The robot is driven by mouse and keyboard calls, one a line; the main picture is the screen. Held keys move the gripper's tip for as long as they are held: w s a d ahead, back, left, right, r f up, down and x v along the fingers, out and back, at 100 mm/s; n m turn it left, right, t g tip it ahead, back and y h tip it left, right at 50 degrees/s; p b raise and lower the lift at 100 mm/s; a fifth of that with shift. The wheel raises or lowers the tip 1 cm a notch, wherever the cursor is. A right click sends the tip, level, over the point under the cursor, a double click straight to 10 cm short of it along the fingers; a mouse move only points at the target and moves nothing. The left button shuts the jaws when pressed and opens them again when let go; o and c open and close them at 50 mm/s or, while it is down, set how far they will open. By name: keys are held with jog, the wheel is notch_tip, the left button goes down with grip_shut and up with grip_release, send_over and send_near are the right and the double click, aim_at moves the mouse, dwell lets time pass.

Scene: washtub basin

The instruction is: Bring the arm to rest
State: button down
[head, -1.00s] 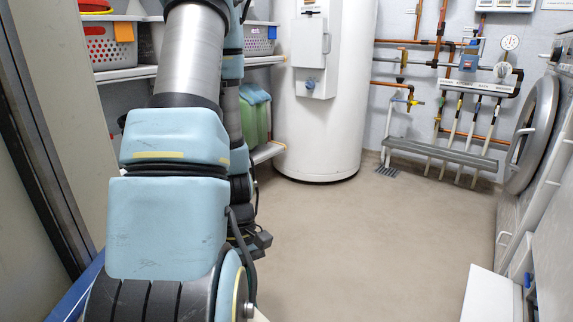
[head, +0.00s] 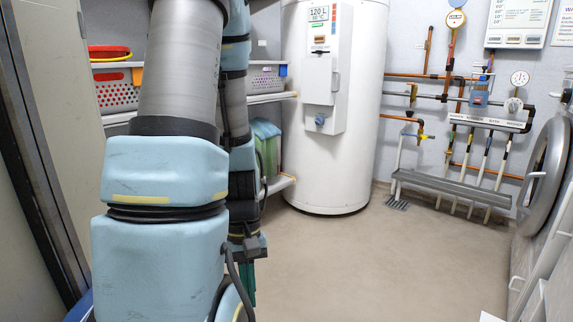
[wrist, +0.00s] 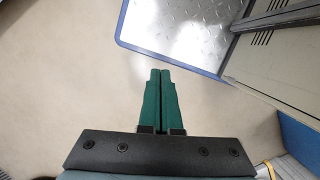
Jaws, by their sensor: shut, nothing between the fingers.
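My gripper (wrist: 160,80) shows in the wrist view as two green fingers pressed together, with nothing between them. It hangs over bare beige floor. In the head view my arm fills the left side, folded, with blue padded covers and grey metal links. A small green part of my gripper (head: 248,285) shows low beside the arm; most of the gripper is hidden there.
A white water heater (head: 330,110) stands at the back, with pipes and a manifold (head: 450,185) to its right. A shelf with baskets (head: 117,95) is behind my arm. A blue-edged metal plate (wrist: 175,30) lies near my gripper. The middle floor (head: 370,260) is clear.

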jog(key=w+r+m+t+p, duration=0.2)
jog(key=w+r, duration=0.1)
jog(key=r, duration=0.4)
jog(key=w+r+m+t+p, duration=0.2)
jog(key=w+r, duration=0.2)
jog(key=r, duration=0.4)
notch_tip(320, 180, up, 37)
jog(key=p, duration=3.7)
jog(key=shift+d+p, duration=0.35)
jog(key=shift+s, duration=0.1)
